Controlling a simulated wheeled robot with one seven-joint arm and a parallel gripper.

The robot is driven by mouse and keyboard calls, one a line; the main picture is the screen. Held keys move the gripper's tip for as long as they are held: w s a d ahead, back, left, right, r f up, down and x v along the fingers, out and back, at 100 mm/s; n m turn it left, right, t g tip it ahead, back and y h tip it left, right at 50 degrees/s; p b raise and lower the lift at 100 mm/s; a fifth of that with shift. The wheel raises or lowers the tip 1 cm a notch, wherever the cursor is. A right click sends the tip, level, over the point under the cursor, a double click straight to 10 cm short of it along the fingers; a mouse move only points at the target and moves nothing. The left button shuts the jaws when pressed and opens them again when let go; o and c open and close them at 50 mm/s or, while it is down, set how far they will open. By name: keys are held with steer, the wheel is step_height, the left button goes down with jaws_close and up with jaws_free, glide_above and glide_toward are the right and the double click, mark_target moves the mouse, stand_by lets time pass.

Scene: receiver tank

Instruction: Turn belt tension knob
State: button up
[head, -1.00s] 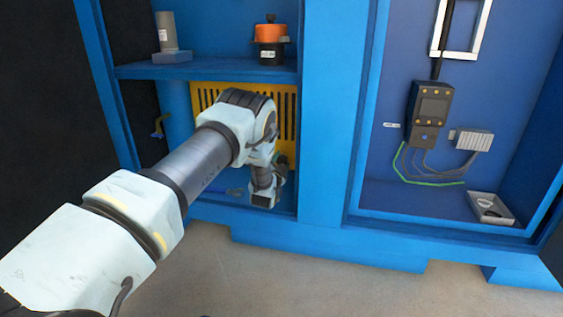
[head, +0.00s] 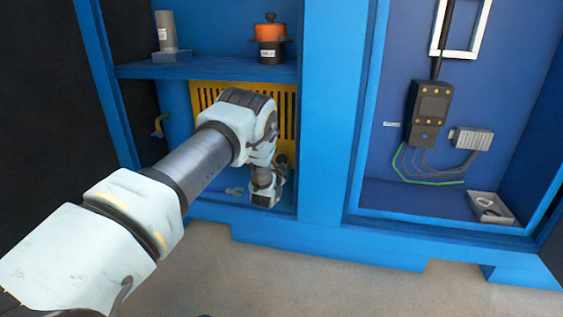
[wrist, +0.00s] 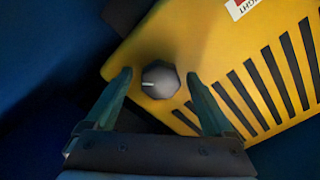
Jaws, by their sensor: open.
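The knob (wrist: 160,80) is dark grey and faceted, with a white pointer line toward the left. It sits on the yellow slotted cover (wrist: 215,50), near the cover's corner. My gripper (wrist: 159,75) is open, with one fingertip on each side of the knob. A gap shows between the knob and each finger, and I cannot tell whether the tips reach past its face. In the head view the yellow cover (head: 287,112) stands in the lower left compartment, partly hidden by my arm. My fingers cannot be made out there.
A blue shelf (head: 215,69) above my wrist holds a grey cylinder (head: 167,32) and an orange-and-black object (head: 270,42). A blue post (head: 330,120) bounds the compartment on the right.

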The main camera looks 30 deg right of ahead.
steer(key=p+v, duration=0.4)
steer(key=v, duration=0.6)
steer(key=shift+s+a, duration=0.25)
steer(key=shift+s, duration=0.05)
steer(key=shift+f, duration=0.1)
